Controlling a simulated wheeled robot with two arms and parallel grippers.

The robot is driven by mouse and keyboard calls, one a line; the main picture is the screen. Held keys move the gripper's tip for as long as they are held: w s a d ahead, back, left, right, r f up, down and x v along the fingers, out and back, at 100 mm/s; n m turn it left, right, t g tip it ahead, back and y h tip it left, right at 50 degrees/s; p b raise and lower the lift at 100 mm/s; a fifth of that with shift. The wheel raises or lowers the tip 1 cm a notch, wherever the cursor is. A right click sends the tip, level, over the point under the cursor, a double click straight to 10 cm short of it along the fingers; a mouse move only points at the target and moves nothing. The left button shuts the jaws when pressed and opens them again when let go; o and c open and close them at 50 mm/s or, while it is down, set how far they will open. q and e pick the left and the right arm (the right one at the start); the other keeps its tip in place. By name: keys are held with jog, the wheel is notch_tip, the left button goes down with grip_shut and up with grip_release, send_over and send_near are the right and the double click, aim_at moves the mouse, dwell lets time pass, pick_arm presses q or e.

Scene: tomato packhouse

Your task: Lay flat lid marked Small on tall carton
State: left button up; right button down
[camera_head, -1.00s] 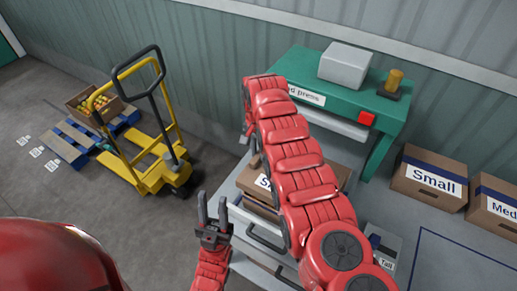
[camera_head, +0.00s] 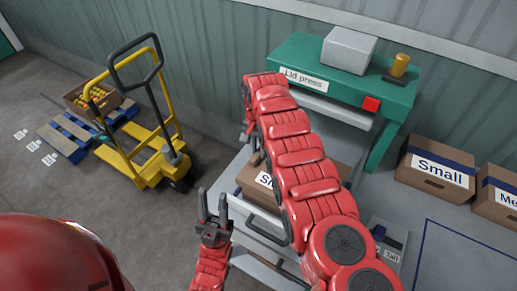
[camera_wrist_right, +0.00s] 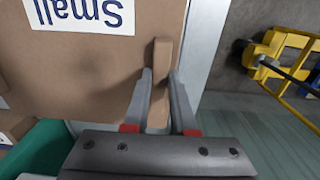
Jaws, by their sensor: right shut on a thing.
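A flat brown cardboard lid (camera_head: 250,190) with a white label lies on a grey trolley (camera_head: 236,172) in the head view, mostly behind my right arm. In the right wrist view the lid (camera_wrist_right: 100,75) shows the upside-down word Small and an upright tab (camera_wrist_right: 161,75) at its edge. My right gripper (camera_wrist_right: 160,95) is shut on this tab; in the head view its fingers are largely hidden by my arm. My left gripper (camera_head: 213,207) is open and empty, in front of the trolley's left side. I cannot make out the tall carton for certain; a small grey holder (camera_head: 388,250) carries a Tall label.
A green lid press (camera_head: 318,48) stands behind the trolley. Cartons marked Small (camera_head: 436,168) and, partly cut off, Me (camera_head: 497,195) stand on the right. A yellow pallet truck (camera_head: 150,165) and a blue pallet (camera_head: 63,140) are on the left. Grey floor between is clear.

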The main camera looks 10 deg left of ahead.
jog(key=c, duration=0.7)
grip_release()
jog(key=shift+o, duration=0.2)
jog(key=shift+r, duration=0.1)
jog(key=shift+r, duration=0.35)
notch_tip(320, 180, up, 7)
jog(key=b, duration=0.2)
jog(key=shift+b, duration=0.3)
notch_tip(320, 180, up, 10)
jog(key=p, duration=0.6)
jog(key=shift+f, duration=0.2)
